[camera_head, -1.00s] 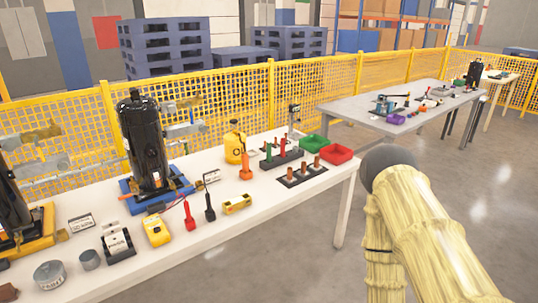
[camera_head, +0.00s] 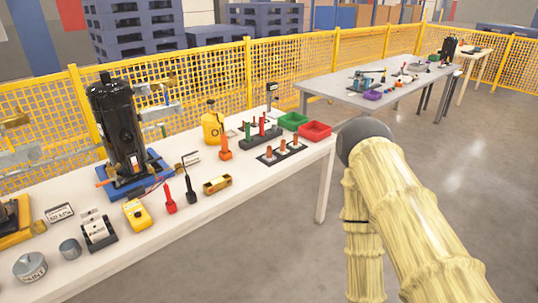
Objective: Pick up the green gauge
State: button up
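A small upright green piece (camera_head: 248,131), which looks like the green gauge, stands in a dark rack (camera_head: 262,138) on the near white table. A similar red piece (camera_head: 262,126) stands beside it in the same rack. Both are small, so their shape is hard to make out. My arm, in a pale yellow cover, fills the lower right and is over the floor, right of the table. My gripper is not in view.
The white table (camera_head: 180,237) carries a black compressor (camera_head: 117,125), a yellow bottle (camera_head: 211,126), a second dark rack (camera_head: 283,152) with copper-coloured pieces, a green bin (camera_head: 293,120) and a red bin (camera_head: 315,131). A grey table (camera_head: 345,103) stands farther back. Yellow mesh fence runs behind.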

aim_at(247, 123)
jog(key=u, duration=0.05)
jog(key=k, duration=0.5)
jog(key=z, duration=0.3)
jog(key=i, duration=1.45)
jog(key=u, duration=0.75)
